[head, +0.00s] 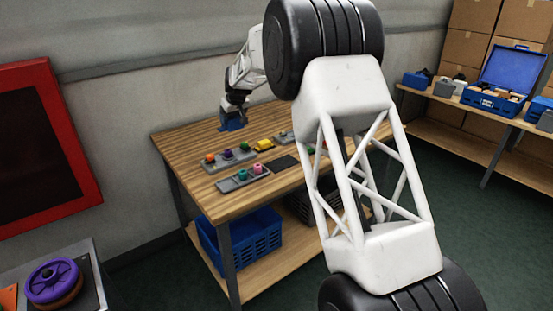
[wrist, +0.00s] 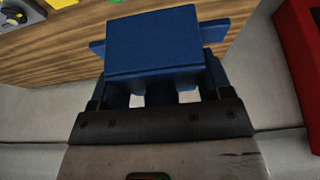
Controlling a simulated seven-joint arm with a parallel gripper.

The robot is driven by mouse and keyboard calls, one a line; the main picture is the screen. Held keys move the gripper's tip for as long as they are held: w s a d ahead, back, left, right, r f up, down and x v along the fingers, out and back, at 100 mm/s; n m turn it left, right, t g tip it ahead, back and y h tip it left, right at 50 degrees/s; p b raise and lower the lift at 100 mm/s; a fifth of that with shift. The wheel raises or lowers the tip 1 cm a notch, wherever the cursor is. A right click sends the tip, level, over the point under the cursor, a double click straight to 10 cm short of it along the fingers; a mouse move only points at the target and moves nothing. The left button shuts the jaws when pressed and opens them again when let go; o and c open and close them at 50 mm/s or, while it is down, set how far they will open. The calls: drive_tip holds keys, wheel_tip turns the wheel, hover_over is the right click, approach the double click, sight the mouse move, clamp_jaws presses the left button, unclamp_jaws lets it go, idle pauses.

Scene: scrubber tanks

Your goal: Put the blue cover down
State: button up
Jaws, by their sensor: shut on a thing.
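The blue cover (wrist: 155,45) is a dark blue block-like piece with flanges at its sides. It fills the middle of the wrist view, held at the fingers of my gripper (wrist: 165,100). In the head view the blue cover (head: 232,123) is small, at the far left end of the wooden table (head: 205,193), below my gripper (head: 233,108). My gripper is shut on the cover. The fingertips are largely hidden by it. I cannot tell whether the cover touches the tabletop.
Grey panels with colored knobs (head: 229,157) (head: 242,178) and a yellow part (head: 264,145) lie near the table's middle. Bare wood surrounds the cover's end. A wall (head: 130,110) stands behind. Blue crate (head: 240,240) sits on the lower shelf. A red-framed panel (head: 85,150) hangs left.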

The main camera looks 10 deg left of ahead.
drive_tip(key=s+d+f, duration=0.4)
drive_tip(key=d, duration=0.4)
drive_tip(key=s+d+f, duration=0.4)
drive_tip(key=d, duration=0.4)
drive_tip(key=s+d+f, duration=0.3)
drive_tip(key=s+d, duration=0.2)
drive_tip(key=d, duration=0.3)
drive_tip(key=shift+d+f, duration=0.2)
drive_tip(key=shift+f, duration=0.2)
hover_over(279, 161)
drive_tip(key=s+d, duration=0.1)
drive_tip(key=d, duration=0.1)
drive_tip(key=shift+s+a+f, duration=0.15)
drive_tip(key=shift+a+f, duration=0.1)
drive_tip(key=shift+f, duration=0.5)
drive_tip(key=shift+f, duration=1.7)
drive_tip(key=shift+f, duration=0.1)
